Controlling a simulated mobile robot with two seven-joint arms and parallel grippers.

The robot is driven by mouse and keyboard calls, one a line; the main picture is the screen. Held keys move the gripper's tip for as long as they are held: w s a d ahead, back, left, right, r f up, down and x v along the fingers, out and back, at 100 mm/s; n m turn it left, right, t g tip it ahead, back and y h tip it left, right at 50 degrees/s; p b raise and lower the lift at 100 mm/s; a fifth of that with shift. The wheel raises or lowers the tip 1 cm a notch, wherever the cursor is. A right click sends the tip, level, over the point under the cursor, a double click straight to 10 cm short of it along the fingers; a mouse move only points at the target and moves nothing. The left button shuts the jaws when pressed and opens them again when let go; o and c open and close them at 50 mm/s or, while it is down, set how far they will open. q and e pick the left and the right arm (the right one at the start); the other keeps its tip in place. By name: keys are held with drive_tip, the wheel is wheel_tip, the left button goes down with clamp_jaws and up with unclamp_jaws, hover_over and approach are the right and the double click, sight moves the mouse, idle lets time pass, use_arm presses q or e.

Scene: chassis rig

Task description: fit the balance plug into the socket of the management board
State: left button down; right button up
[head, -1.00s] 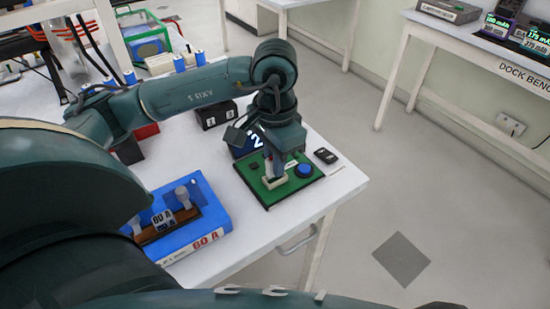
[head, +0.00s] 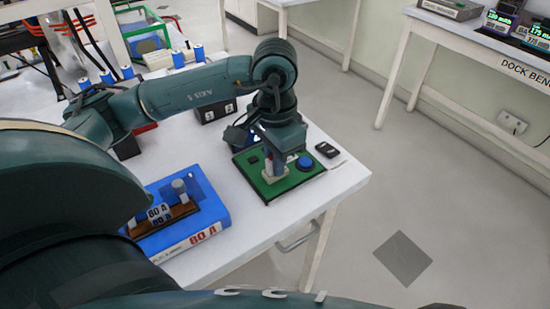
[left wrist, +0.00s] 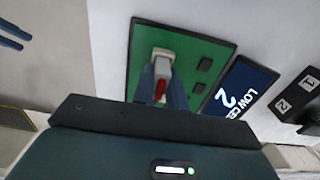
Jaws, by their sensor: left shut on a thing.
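The management board (head: 285,190) is a green board lying flat on the white bench; it fills the upper middle of the left wrist view (left wrist: 205,48). Its pale socket (left wrist: 162,54) stands at the board's edge nearest my gripper's tips. My left gripper (head: 276,170) points down over the board, shut on the balance plug. In the left wrist view the small white-and-red balance plug (left wrist: 160,84) sits between the two fingers (left wrist: 161,90), lined up with the socket and very close to it. I cannot tell whether they touch. My right gripper is out of view.
Floor is open beyond the bench's right edge.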

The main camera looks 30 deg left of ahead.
use_arm(q)
drive_tip(key=shift+r, duration=0.65)
idle(0.5)
drive_tip(key=shift+b, duration=0.3)
drive_tip(key=shift+f+b, duration=0.1)
drive_tip(key=shift+b, duration=0.45)
idle(0.9)
idle(0.4)
drive_tip(key=shift+f+b, duration=0.6)
drive_tip(key=shift+b, duration=0.4)
